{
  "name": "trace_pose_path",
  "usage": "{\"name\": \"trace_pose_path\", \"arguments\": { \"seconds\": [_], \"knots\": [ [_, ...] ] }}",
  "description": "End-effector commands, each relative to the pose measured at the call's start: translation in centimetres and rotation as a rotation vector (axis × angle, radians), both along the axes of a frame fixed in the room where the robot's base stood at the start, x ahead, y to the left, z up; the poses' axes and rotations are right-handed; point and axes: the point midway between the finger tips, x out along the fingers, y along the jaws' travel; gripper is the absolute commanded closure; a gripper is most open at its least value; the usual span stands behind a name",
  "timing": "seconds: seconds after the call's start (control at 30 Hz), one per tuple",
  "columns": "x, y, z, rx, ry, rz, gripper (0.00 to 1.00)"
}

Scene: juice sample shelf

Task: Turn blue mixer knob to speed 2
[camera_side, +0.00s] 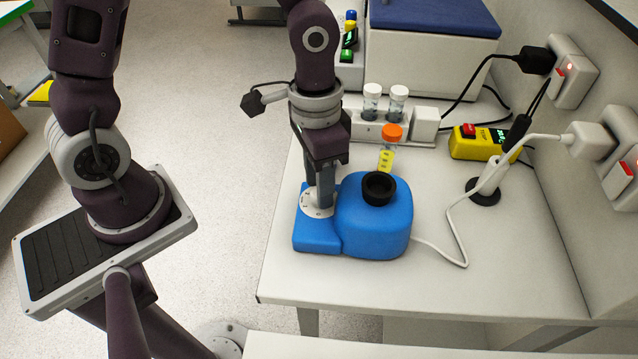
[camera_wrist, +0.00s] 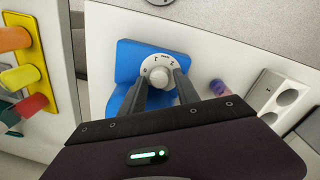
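The blue mixer (camera_side: 374,224) stands on the bench with a black cup holder (camera_side: 379,187) on top; it also shows in the wrist view (camera_wrist: 125,60). Its knob (camera_wrist: 158,74) is pale grey-white on a white round dial with small dark marks, on the blue base. My gripper (camera_side: 319,200) points down at the dial in the side view. In the wrist view its fingers (camera_wrist: 161,80) stand on either side of the knob. I cannot tell whether they touch it. The knob is mostly hidden by my fingers in the side view.
An orange-capped tube (camera_side: 387,150) stands behind the mixer, near a white rack (camera_side: 375,130) holding two capped vials. A yellow device (camera_side: 475,148) sits to the right. A white cable (camera_side: 460,235) runs from the mixer. The bench's right front is clear.

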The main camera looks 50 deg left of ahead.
Motion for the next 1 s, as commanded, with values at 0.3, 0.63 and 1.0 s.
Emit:
{"name": "trace_pose_path", "arguments": {
  "seconds": [0.3,0.63,1.0],
  "knots": [
    [-0.03,-0.07,-1.16,0.001,-0.001,0.0,0.62],
    [-0.04,-0.06,-1.12,0.001,-0.001,0.0,1.0],
    [0.0,-0.08,-1.08,-0.001,-0.002,-0.098,1.0]
  ]
}}
